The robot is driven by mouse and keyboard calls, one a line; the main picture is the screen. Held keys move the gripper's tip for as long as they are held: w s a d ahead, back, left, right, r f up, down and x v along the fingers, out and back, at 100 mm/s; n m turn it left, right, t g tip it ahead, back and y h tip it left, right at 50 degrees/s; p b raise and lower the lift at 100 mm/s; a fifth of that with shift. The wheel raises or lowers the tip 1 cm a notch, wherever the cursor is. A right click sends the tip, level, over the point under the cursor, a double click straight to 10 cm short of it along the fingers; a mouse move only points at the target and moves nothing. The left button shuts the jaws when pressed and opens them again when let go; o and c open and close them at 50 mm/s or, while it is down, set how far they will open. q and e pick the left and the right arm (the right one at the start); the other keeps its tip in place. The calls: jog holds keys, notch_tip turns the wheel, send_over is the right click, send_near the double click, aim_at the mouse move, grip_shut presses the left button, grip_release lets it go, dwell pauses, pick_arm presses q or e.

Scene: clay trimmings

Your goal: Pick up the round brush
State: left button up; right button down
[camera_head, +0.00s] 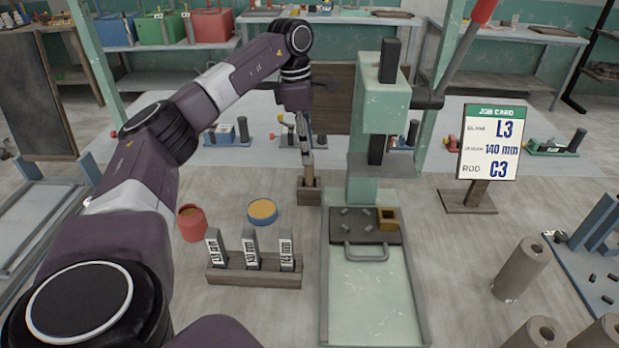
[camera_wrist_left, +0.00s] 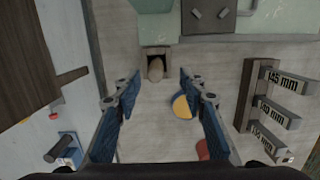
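The round brush (camera_head: 308,166) stands upright in a small wooden block holder (camera_head: 309,192), left of the green press. In the left wrist view, the rounded tan end of the brush (camera_wrist_left: 156,70) shows in its holder (camera_wrist_left: 156,52), beyond and between the fingertips. My left gripper (camera_head: 303,128) reaches down from above at the brush's upper end. The left wrist view shows this gripper (camera_wrist_left: 158,80) open, its two blue-padded fingers apart with nothing held between them. In the head view the fingers partly hide the brush top. My right gripper is not in view.
The green press (camera_head: 378,100) stands close right of the holder, a tray with a dark plate (camera_head: 364,226) before it. A red pot (camera_head: 191,222), a yellow-topped tub (camera_head: 262,211) and a rack of length gauges (camera_head: 253,277) are nearer. A job card (camera_head: 490,142) stands right.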

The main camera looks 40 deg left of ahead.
aim_at(309, 172)
pick_arm(q)
jog(key=shift+w+a+f+b, duration=0.35)
jog(key=shift+a+f, duration=0.05)
jog(key=shift+f, duration=0.3)
jog(key=shift+w+f, duration=0.1)
jog(key=shift+f, duration=0.25)
jog(key=shift+d+f, duration=0.15)
jog(key=shift+f, duration=0.6)
jog(key=f+p, duration=0.1)
jog(key=f, duration=0.4)
jog(key=shift+d+f, duration=0.1)
jog(key=shift+d, duration=0.1)
jog(key=shift+c, duration=0.2)
grip_shut()
